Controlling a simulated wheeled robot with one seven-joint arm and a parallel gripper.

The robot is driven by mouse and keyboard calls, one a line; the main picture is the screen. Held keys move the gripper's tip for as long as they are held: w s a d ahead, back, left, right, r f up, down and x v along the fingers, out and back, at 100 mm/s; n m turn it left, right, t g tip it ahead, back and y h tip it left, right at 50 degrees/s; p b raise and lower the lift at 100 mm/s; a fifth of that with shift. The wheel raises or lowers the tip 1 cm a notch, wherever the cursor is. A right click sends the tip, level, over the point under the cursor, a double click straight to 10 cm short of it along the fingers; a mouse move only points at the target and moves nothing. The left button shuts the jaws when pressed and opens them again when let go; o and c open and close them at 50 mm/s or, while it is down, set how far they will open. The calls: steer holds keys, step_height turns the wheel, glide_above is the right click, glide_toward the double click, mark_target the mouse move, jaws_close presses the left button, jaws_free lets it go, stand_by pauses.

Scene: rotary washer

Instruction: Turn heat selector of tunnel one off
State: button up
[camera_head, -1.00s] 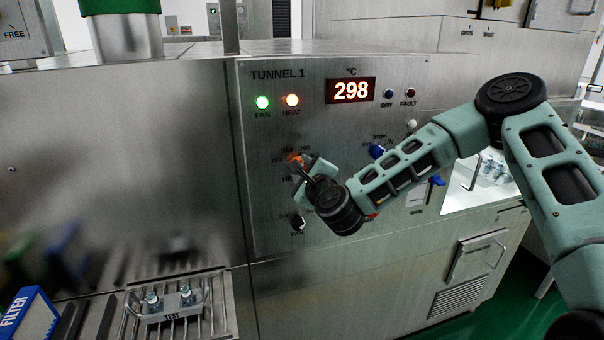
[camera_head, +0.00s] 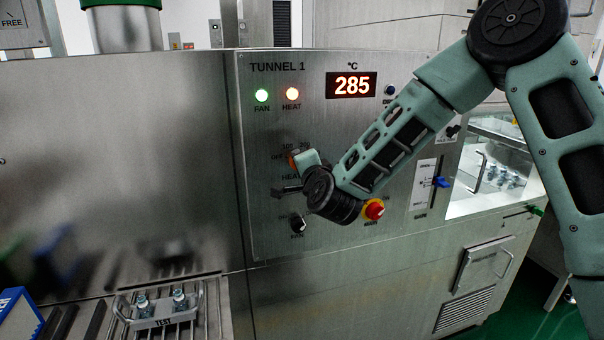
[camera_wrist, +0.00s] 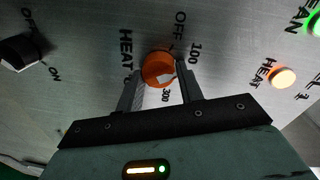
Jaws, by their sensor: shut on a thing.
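The heat selector is an orange knob (camera_head: 292,161) on the steel panel marked TUNNEL 1, mostly covered by my gripper in the head view. In the wrist view the heat selector (camera_wrist: 155,66) shows between my fingers, with a white mark on its lower right part. OFF, 100 and 300 are printed around it; my right finger covers part of the scale. My gripper (camera_wrist: 161,88) is shut on the knob; it also shows in the head view (camera_head: 298,174). The heat lamp (camera_head: 292,95) glows orange, and the display (camera_head: 351,85) reads 285.
The fan knob (camera_head: 298,223) is just below my gripper; it is black in the wrist view (camera_wrist: 22,52). A red and yellow knob (camera_head: 374,210) is close to the right of my wrist. A blue-handled slider (camera_head: 441,182) is farther right. The green fan lamp (camera_head: 262,96) is lit.

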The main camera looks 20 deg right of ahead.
steer(key=shift+a+n+h+b, duration=0.15)
steer(key=shift+n+h+b, duration=0.15)
steer(key=shift+n+b, duration=2.75)
steer(key=shift+n+p, duration=0.3)
steer(key=shift+n, duration=0.15)
steer(key=o, duration=1)
steer(key=s+b, duration=0.4)
steer(key=s, duration=1.3)
steer(key=shift+s+a+r, duration=0.2)
steer(key=shift+a+r, duration=0.25)
